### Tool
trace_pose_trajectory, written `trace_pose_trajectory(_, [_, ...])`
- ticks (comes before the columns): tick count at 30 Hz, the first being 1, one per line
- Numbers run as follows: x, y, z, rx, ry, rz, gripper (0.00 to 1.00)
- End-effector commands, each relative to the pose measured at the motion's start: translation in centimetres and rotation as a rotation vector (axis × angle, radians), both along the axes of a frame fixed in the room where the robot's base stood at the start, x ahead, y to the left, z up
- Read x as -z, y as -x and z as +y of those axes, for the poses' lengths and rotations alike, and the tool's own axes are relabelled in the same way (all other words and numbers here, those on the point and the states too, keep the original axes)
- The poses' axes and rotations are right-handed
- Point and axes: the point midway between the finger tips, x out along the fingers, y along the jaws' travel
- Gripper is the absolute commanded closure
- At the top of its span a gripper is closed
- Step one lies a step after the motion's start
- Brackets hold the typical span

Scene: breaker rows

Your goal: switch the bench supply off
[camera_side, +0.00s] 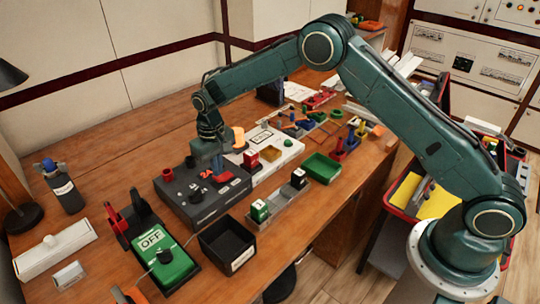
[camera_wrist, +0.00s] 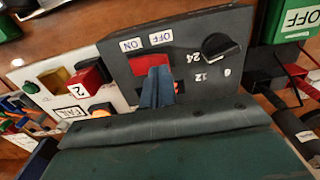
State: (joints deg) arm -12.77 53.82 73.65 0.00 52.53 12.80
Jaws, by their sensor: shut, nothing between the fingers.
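The bench supply (camera_side: 190,207) is a dark grey box on the wooden bench, left of centre in the side view. My gripper (camera_side: 218,170) points down over the box. In the wrist view its fingers (camera_wrist: 158,82) are shut together, empty, at the rocker and hide part of it. I cannot tell whether they touch it or which way it is tipped. Something red-orange glows beside the fingers, partly hidden.
A white box (camera_side: 287,150) with a lit orange lamp and a red block stands right behind the supply. A black bin (camera_side: 228,243) and a grey tray (camera_side: 277,212) are in front.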

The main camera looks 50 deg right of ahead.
Motion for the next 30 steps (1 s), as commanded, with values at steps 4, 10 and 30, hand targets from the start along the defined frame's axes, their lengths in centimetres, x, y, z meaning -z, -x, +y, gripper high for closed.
trace_pose_trajectory(4, [0.2,0.0,0.0,0.0,0.0,0.0,1.0])
trace_pose_trajectory(10, [0.4,0.0,0.0,0.0,0.0,0.0,1.0])
trace_pose_trajectory(30, [1.1,0.0,0.0,0.0,0.0,0.001,1.0])
